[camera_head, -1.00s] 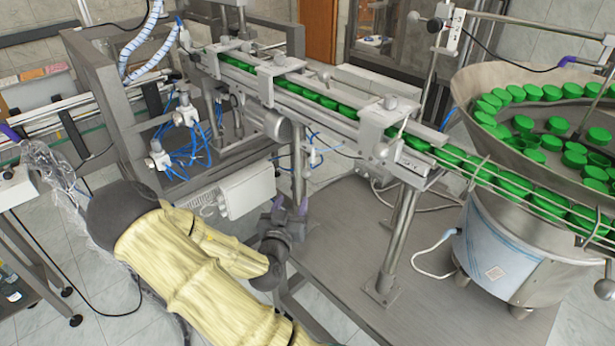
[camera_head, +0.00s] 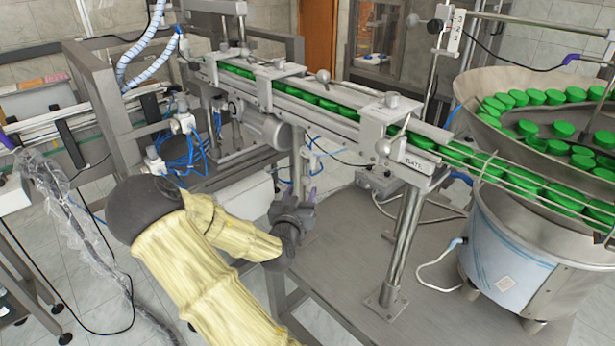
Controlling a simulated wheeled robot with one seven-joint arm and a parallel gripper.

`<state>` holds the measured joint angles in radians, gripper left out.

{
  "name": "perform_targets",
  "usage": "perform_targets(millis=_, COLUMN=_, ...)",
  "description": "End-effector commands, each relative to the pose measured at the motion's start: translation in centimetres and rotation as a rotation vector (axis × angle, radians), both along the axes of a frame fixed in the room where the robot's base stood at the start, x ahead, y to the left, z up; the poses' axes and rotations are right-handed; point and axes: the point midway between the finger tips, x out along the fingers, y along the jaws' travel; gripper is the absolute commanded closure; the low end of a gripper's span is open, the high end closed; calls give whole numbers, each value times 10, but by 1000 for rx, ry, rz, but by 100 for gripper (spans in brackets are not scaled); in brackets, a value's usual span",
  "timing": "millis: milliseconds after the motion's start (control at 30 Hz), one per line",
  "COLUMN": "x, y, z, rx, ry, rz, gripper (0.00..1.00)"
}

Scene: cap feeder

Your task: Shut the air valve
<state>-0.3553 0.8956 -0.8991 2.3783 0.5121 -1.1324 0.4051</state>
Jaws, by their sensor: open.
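My gripper (camera_head: 299,194) is dark grey, at the end of my yellow-sleeved arm. It is open and empty, with its fingers pointing up, and appears below the conveyor in the picture. A small pale fitting (camera_head: 313,152) with blue tubing hangs below the rail, just above my fingertips in the picture; it may be the air valve, but its handle is too small to make out. A visible gap separates it from my fingers. Other white air fittings (camera_head: 184,122) with blue hoses sit on the frame at the left, partly hidden by hoses.
A conveyor rail (camera_head: 330,92) carrying green caps runs overhead from the cap bowl (camera_head: 475,95) at the right. A steel post (camera_head: 402,245) stands right of my gripper. A white box (camera_head: 250,195) is close at its left. The metal deck (camera_head: 345,255) is mostly clear.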

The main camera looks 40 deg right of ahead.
Motion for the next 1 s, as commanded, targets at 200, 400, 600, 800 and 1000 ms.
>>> perform_targets(millis=200, x=24, y=-32, z=1, rx=-1, ry=1, rz=-1, gripper=50)
perform_targets(millis=400, x=44, y=-56, z=1, rx=-1, ry=-1, rz=0, gripper=50)
perform_targets(millis=600, x=53, y=-67, z=0, rx=1, ry=1, rz=0, gripper=50)
perform_targets(millis=800, x=53, y=-67, z=-1, rx=1, ry=0, rz=1, gripper=50)
perform_targets(millis=1000, x=53, y=-67, z=-1, rx=1, ry=0, rz=0, gripper=77)
